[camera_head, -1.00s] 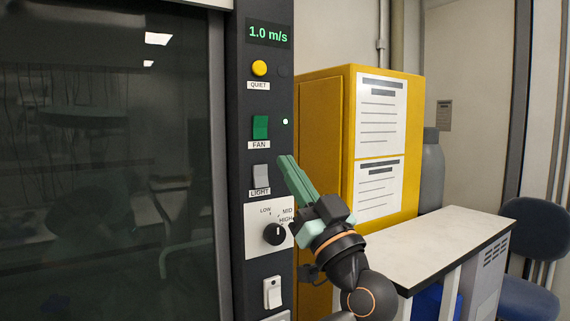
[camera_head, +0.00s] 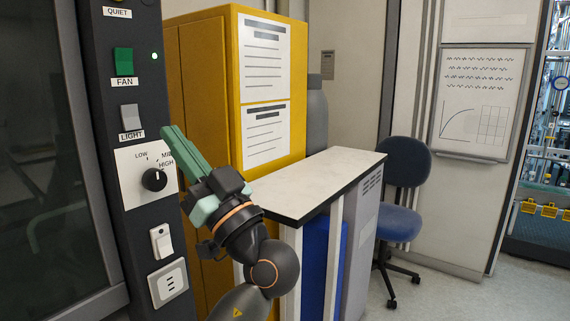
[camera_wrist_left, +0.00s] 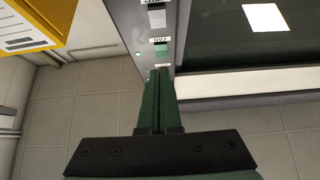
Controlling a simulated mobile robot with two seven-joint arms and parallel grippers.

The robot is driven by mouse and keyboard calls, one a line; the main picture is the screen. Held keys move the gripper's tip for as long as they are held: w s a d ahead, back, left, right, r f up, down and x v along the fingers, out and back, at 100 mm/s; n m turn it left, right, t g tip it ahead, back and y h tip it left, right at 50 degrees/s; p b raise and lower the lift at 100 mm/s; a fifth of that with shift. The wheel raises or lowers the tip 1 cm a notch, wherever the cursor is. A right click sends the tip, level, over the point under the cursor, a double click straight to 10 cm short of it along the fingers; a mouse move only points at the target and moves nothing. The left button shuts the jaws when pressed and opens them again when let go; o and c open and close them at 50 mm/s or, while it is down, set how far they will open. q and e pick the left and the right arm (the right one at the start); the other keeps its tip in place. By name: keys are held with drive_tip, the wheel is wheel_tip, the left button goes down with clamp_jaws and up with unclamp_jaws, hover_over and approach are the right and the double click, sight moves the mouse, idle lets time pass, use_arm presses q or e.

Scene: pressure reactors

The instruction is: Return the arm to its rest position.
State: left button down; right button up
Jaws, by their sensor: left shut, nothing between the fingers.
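My left gripper (camera_head: 186,149) shows in the head view with its green fingers together and nothing between them. It points up and left, in front of the dark control panel (camera_head: 128,90). Its fingertips appear just right of the light switch (camera_head: 130,117) and above the black dial (camera_head: 154,180); I cannot tell the exact gap. In the left wrist view the shut fingers (camera_wrist_left: 160,88) point toward the same panel, just below the fan switch (camera_wrist_left: 160,52). The fan switch is green, and a small indicator beside it is lit. My right gripper is not in view.
A yellow cabinet (camera_head: 203,85) stands behind my left arm. A white-topped bench (camera_head: 315,185) lies right of the arm, with a blue chair (camera_head: 400,215) beyond it. A whiteboard (camera_head: 478,100) hangs on the back wall. Open floor (camera_head: 440,290) shows at lower right.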

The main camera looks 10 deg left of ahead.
use_arm(q)
drive_tip(key=w+f+m+t+h+p, duration=0.1)
drive_tip(key=w+f+m+t+h, duration=0.35)
drive_tip(key=f, duration=0.25)
drive_tip(key=w+f+m+t+h+p, duration=0.1)
drive_tip(key=w+f+m+t+h, duration=0.2)
drive_tip(key=w+f+m+h, duration=0.25)
drive_tip(key=d+f+m+g+h+p, duration=0.2)
drive_tip(key=f+m+h, duration=0.5)
drive_tip(key=f, duration=1.3)
drive_tip(key=s+d+f+g+h+p, duration=0.1)
drive_tip(key=s+d+f+g+h, duration=0.15)
drive_tip(key=s+f, duration=0.4)
drive_tip(key=s+d+f+g+h, duration=0.1)
drive_tip(key=s+d+f+h, duration=0.15)
drive_tip(key=f, duration=0.65)
drive_tip(key=s+d+f+g+h+p, duration=0.1)
drive_tip(key=s+f+h, duration=0.1)
drive_tip(key=s+f, duration=0.3)
drive_tip(key=s+f+n+g+h, duration=0.1)
drive_tip(key=s+f, duration=0.4)
drive_tip(key=s, duration=0.8)
drive_tip(key=shift+s+d+n+g+h+p, duration=0.3)
drive_tip(key=shift+d+h+p, duration=0.1)
drive_tip(key=shift+h, duration=0.1)
drive_tip(key=shift+a, duration=0.1)
